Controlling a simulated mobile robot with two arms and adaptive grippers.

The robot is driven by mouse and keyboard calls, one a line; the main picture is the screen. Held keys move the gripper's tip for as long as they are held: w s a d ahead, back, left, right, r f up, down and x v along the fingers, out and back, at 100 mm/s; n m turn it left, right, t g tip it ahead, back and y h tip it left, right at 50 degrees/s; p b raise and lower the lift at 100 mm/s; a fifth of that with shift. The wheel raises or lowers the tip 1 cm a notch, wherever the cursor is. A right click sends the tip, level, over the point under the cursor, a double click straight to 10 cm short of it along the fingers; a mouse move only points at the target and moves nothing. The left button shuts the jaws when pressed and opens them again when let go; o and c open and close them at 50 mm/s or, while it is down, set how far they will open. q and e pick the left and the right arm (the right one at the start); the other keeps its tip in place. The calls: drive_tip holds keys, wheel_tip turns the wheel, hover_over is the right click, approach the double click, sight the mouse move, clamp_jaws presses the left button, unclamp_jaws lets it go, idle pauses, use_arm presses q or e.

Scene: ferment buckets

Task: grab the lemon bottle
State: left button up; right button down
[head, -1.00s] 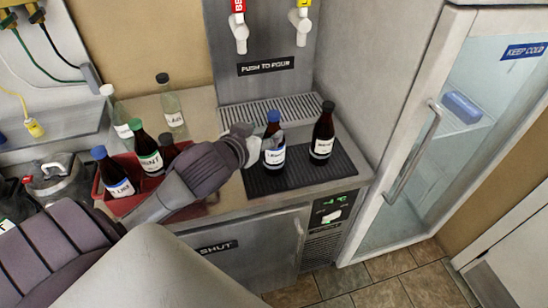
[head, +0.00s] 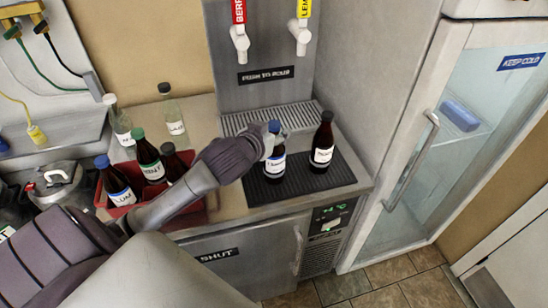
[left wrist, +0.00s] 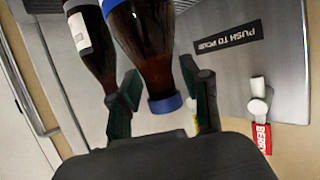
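A dark bottle with a blue cap and a white label (head: 275,163) stands upright on the black ribbed mat (head: 330,181). Its label looks like LEMON but is too small to read surely. In the left wrist view the same bottle (left wrist: 150,45) has its neck and blue cap between my fingers. My left gripper (head: 274,143) is at its neck in the head view; in the left wrist view the gripper (left wrist: 163,100) is open, with gaps beside the neck. A black-capped dark bottle (head: 322,142) stands close to its right. My right gripper is not in view.
A red crate (head: 124,210) with several dark bottles stands at the left under my arm. Two clear bottles (head: 172,115) stand behind it. Behind the mat are a drip grate (head: 250,121) and tap panel (head: 265,55). A glass-door fridge (head: 420,140) is at the right.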

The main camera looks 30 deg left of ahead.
use_arm(q)
clamp_jaws()
drive_tip(key=shift+r, duration=0.1)
